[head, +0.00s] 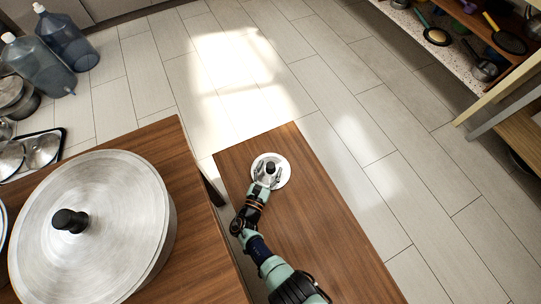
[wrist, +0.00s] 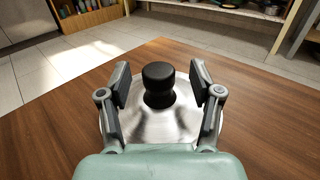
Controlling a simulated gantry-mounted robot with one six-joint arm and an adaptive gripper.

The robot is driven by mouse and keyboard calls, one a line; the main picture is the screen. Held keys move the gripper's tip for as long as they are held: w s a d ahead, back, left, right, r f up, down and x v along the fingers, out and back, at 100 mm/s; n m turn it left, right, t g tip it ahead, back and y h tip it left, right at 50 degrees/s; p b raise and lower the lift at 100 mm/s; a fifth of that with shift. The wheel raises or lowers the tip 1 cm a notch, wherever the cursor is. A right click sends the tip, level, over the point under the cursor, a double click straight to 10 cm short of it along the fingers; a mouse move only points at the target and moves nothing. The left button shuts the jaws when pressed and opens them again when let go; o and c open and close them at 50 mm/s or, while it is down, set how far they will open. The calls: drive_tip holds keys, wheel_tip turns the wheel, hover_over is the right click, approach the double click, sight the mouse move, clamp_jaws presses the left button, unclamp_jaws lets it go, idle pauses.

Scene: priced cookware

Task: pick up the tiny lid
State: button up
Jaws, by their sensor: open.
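The tiny lid (head: 283,174) is a small round metal disc with a black knob. It lies flat on a narrow wooden table, near that table's far end in the head view. In the wrist view the lid (wrist: 168,124) is straight ahead, and its black knob (wrist: 158,84) stands upright between my two fingers. My gripper (wrist: 160,80) is open, with a finger on each side of the knob and a visible gap on both sides. In the head view my gripper (head: 267,177) is over the lid and hides part of it.
A large metal pot with a lid (head: 110,240) and black knob stands on another wooden table (head: 165,150) at the left. The narrow table (head: 330,230) is otherwise clear. Water jugs (head: 68,42) stand on the floor at upper left. Shelves with pans (head: 505,38) are at upper right.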

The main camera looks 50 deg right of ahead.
drive_tip(key=shift+x, duration=1.05)
drive_tip(key=shift+a, duration=0.25)
clamp_jaws()
